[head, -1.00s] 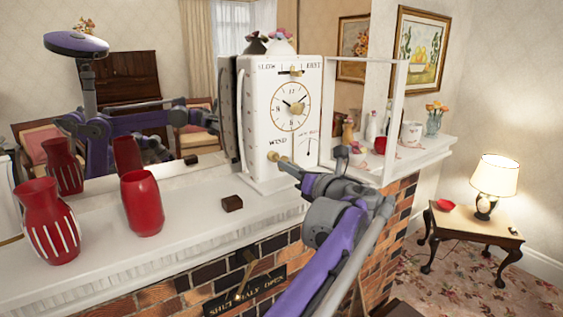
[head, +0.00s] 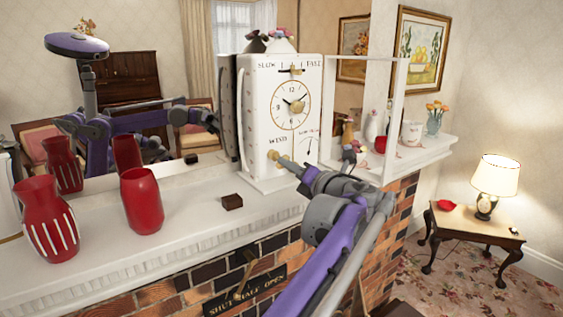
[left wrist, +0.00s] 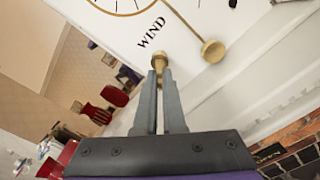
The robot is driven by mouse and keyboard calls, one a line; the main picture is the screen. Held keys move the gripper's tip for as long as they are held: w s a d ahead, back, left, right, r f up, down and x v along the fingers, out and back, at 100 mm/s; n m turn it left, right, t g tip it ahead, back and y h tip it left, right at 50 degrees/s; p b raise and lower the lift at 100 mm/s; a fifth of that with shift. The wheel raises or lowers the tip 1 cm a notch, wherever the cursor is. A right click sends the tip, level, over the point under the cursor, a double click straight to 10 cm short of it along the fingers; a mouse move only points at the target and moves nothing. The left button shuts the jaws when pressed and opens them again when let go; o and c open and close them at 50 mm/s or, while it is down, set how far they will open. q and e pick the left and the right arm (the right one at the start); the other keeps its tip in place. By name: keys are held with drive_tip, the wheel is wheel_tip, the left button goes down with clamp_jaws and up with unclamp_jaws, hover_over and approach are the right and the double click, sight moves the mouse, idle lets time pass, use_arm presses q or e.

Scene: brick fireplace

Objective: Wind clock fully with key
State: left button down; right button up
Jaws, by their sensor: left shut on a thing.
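The white clock (head: 283,118) stands upright on the mantel, its dial facing the room and the word WIND low on its front. A brass key (head: 274,155) sits at the lower left of that front. My left gripper (head: 296,169) reaches up to it from the lower right. In the left wrist view my left gripper (left wrist: 158,75) has its fingers close together on the brass key (left wrist: 158,62), just beside the word WIND. A brass rod with a round end (left wrist: 213,50) lies near the fingers, apart from them. My right gripper is not directly in view.
Red vases (head: 142,200) and a small dark block (head: 231,202) stand on the mantel (head: 190,228) left of the clock. A mirror behind reflects my body. Right of the clock are a white frame (head: 392,120) and small ornaments. A lamp table (head: 470,222) stands farther right.

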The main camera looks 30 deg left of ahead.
use_arm(q)
drive_tip(key=m, duration=0.4)
drive_tip(key=shift+r, duration=0.15)
drive_tip(key=shift+m, duration=0.3)
drive_tip(key=m, duration=0.4)
drive_tip(key=shift+a+b, duration=0.1)
drive_tip(key=shift+b, duration=0.3)
drive_tip(key=c, duration=0.9)
unclamp_jaws()
drive_tip(key=shift+a, duration=0.15)
drive_tip(key=o, duration=0.5)
drive_tip(key=shift+c, duration=0.2)
drive_tip(key=v, duration=0.7)
